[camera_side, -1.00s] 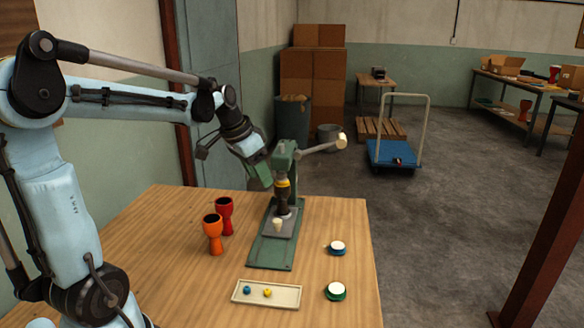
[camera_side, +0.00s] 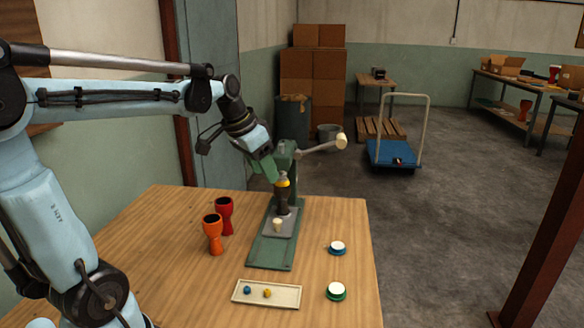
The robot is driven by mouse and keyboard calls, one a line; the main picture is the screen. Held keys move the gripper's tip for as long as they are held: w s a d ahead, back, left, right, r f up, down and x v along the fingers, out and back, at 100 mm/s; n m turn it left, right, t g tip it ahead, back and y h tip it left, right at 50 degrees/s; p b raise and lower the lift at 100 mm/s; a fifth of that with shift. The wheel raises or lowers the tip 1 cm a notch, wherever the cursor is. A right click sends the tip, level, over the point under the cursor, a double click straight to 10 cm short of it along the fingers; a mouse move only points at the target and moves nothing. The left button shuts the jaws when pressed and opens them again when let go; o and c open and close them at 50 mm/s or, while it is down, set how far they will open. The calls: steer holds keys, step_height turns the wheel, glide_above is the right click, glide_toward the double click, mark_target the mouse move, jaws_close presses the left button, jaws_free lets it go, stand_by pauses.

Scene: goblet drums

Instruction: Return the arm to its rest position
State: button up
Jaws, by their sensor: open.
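My gripper (camera_side: 268,172) hangs from my arm at the upper left of the green press (camera_side: 270,250), tilted downward. Its fingers overlap the press head in the picture, so I cannot tell whether they touch it; I see nothing held. The press has a pale-knobbed lever (camera_side: 320,147) pointing right and a dark ram with a yellow band (camera_side: 282,184). A small cream piece (camera_side: 277,225) stands upright on its grey plate. An orange goblet drum (camera_side: 213,234) and a red goblet drum (camera_side: 225,215) stand upright left of the press.
White-topped discs, one blue-rimmed (camera_side: 337,248) and one green-rimmed (camera_side: 335,292), lie at right. The wooden table (camera_side: 175,265) is bare at left.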

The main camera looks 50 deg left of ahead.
steer(key=s+d+f+t, duration=0.1)
steer(key=s+d+f, duration=0.2)
steer(key=d, duration=0.4)
steer(key=s+d+f+t, duration=0.1)
steer(key=s+d+f, duration=0.2)
steer(key=d, duration=0.4)
steer(key=shift+s+d, duration=0.3)
steer(key=shift+s, duration=0.35)
